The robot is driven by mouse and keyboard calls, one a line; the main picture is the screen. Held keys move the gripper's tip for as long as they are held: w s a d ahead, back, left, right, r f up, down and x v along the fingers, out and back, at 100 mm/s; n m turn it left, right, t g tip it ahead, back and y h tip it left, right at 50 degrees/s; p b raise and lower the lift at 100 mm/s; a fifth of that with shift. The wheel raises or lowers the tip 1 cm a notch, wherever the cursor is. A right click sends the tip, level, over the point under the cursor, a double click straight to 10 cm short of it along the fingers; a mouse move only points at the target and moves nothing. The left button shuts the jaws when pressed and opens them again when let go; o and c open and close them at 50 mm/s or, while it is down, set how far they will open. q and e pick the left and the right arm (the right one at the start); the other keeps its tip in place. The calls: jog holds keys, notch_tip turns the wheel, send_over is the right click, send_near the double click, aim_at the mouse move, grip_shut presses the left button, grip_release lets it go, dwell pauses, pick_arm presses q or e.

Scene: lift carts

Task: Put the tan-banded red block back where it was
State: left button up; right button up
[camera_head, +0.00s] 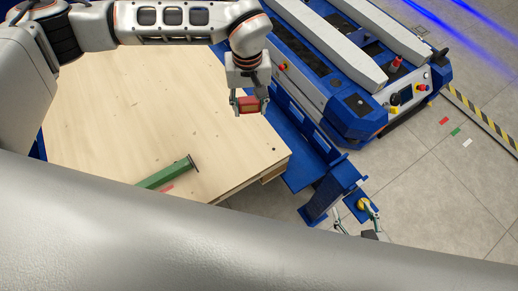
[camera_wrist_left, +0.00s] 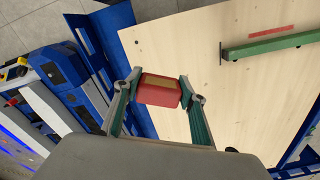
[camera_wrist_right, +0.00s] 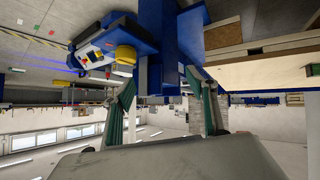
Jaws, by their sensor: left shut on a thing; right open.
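The tan-banded red block (camera_head: 249,105) is held by my left gripper (camera_head: 249,103) over the right part of the wooden table top (camera_head: 110,110), near its edge. The left wrist view shows the red block (camera_wrist_left: 158,90) with its tan face between the two fingers (camera_wrist_left: 158,92), which are shut on it. My right gripper (camera_head: 355,228) is at the lower right of the head view, beyond the table's corner, partly hidden by my arm. In the right wrist view its fingers (camera_wrist_right: 165,100) are apart with nothing between them.
A green beam (camera_head: 167,173) with a dark end plate lies on the table beside a flat red mark (camera_head: 167,188). A blue and grey lift cart (camera_head: 345,110) stands at the right. A blue post (camera_head: 330,195) with a yellow knob (camera_head: 363,204) rises by the table corner.

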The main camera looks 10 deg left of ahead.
pick_arm(q)
notch_tip(320, 180, down, 3)
jog(key=d, duration=0.2)
jog(key=b, duration=0.4)
send_over(258, 152)
jog(key=shift+n, duration=0.4)
jog(key=f, duration=1.5)
jog(key=shift+s, duration=0.2)
jog(key=shift+w+f, duration=0.1)
jog(key=shift+f, duration=0.25)
notch_tip(258, 152, down, 4)
jog(key=shift+f+b, duration=0.1)
jog(key=shift+b, duration=0.5)
jog(key=shift+f, duration=0.1)
jog(key=shift+a, duration=0.1)
jog(key=o, duration=1.2)
pick_arm(e)
jog(key=shift+w+a+f+y, duration=0.3)
jog(key=shift+w+a+f, duration=0.15)
jog(key=shift+a, duration=0.25)
jog(key=shift+s+f, duration=0.1)
jog(key=shift+s, duration=0.05)
